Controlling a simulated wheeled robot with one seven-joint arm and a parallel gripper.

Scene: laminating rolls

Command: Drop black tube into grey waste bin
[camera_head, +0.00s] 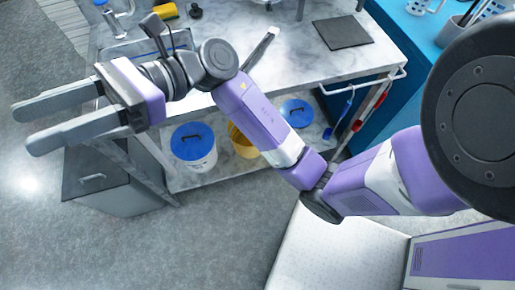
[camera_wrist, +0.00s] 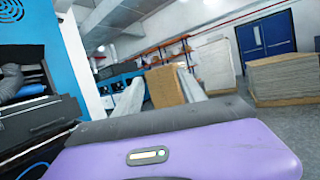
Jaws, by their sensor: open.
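My gripper (camera_head: 26,128) is at the left in the head view, its two grey fingers spread apart with nothing between them. It reaches out past the left end of the marble-topped table, above the floor and a grey box. I cannot make out a black tube for certain in either view. A grey box with a handle (camera_head: 120,206) stands on the floor below the gripper, at the table's left end. I cannot tell whether it is the grey waste bin or a cabinet.
The marble table (camera_head: 300,68) holds a black square mat (camera_head: 343,33) and a yellow item (camera_head: 164,11). A blue-lidded white bucket (camera_head: 194,150) and a yellow bucket (camera_head: 243,142) stand on its lower shelf. The wrist view shows stacked brown boards (camera_wrist: 285,78) and a blue door (camera_wrist: 265,38).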

